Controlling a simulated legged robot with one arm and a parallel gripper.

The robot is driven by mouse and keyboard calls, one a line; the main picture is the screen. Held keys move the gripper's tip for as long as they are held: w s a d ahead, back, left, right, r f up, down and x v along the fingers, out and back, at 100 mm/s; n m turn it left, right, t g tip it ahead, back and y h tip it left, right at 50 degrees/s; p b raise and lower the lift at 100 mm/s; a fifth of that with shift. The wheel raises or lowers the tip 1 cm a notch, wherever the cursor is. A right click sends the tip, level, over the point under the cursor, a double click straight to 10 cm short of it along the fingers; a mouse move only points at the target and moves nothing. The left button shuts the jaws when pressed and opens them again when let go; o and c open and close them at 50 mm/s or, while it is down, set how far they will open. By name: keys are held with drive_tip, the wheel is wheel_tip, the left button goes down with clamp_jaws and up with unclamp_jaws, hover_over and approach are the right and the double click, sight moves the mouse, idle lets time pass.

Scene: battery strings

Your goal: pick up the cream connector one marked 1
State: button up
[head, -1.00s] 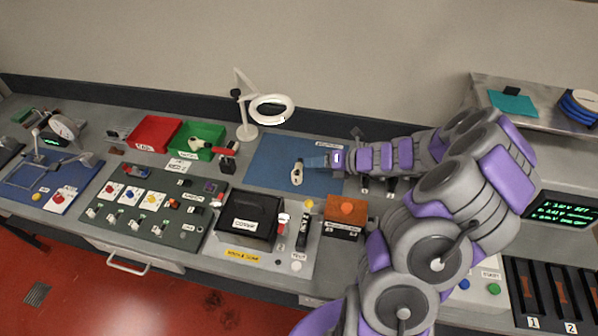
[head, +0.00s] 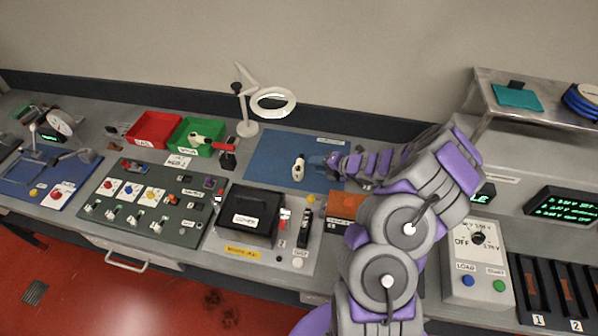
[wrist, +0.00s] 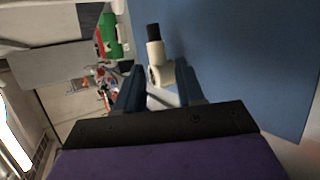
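A cream connector (head: 298,170) with a dark end lies on the blue mat (head: 264,160) in the middle of the bench. I cannot read a number on it. My gripper (head: 322,164) is low over the mat, just right of the connector. In the wrist view the connector (wrist: 160,74) shows at the tips of the two blue fingers, its dark end pointing away. My gripper (wrist: 159,80) is open, with a finger on either side of the connector's near part. Whether either finger touches it cannot be told.
A green tray (head: 181,145) holding another pale, dark-ended piece and a red tray (head: 150,143) stand left of the mat. A magnifier lamp (head: 247,128) stands behind. A black box (head: 247,213) and an orange block (head: 343,206) sit in front. The mat around the connector is clear.

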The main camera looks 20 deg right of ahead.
sight(299, 167)
drive_tip(key=b+x, duration=0.2)
drive_tip(key=x, duration=0.5)
drive_tip(key=shift+w+r, duration=0.1)
drive_tip(key=shift+w, duration=0.2)
drive_tip(key=shift+c, duration=0.4)
clamp_jaws()
